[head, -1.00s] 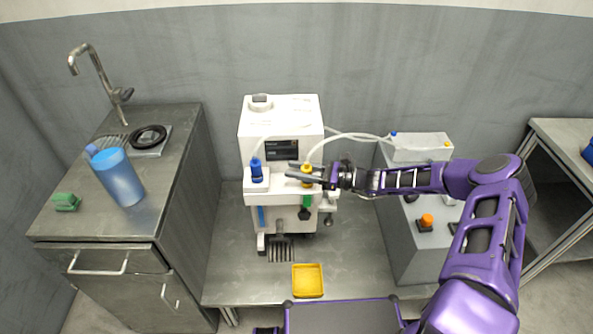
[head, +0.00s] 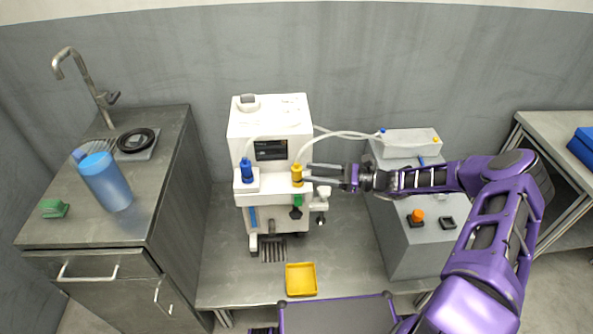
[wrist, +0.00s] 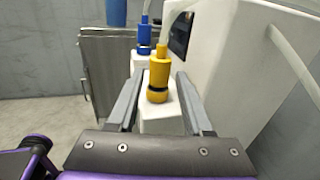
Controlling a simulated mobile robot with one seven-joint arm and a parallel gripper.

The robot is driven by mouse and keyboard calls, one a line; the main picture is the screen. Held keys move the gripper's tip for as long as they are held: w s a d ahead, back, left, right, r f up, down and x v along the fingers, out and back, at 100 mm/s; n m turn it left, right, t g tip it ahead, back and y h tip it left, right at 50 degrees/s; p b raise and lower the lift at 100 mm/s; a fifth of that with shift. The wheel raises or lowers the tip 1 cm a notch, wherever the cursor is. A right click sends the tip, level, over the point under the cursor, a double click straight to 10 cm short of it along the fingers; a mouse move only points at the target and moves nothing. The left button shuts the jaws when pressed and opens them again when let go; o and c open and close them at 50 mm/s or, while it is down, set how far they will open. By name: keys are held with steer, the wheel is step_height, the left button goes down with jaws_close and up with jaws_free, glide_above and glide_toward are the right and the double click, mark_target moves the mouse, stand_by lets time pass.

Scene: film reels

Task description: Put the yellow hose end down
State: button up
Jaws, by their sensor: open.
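The yellow hose end (head: 297,175) stands upright on the right side of the white machine's front ledge (head: 272,188), with a pale hose rising from its top. In the wrist view the yellow hose end (wrist: 158,75) sits on a white block, between and beyond the two finger lines. My gripper (head: 310,174) is open and empty, just to the right of the yellow hose end. Its two grey fingers also show in the wrist view (wrist: 160,100), spread apart. I cannot tell whether a fingertip touches the hose end.
A blue hose end (head: 246,170) stands on the ledge's left side. The white machine (head: 270,125) rises behind. A grey box with an orange button (head: 416,216) stands right. A yellow tray (head: 301,280) lies on the low metal table. A blue pitcher (head: 106,182) stands on the left counter.

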steer(key=v, duration=0.3)
steer(key=shift+s+d, duration=0.1)
steer(key=shift+d, duration=0.3)
steer(key=shift+a, duration=0.1)
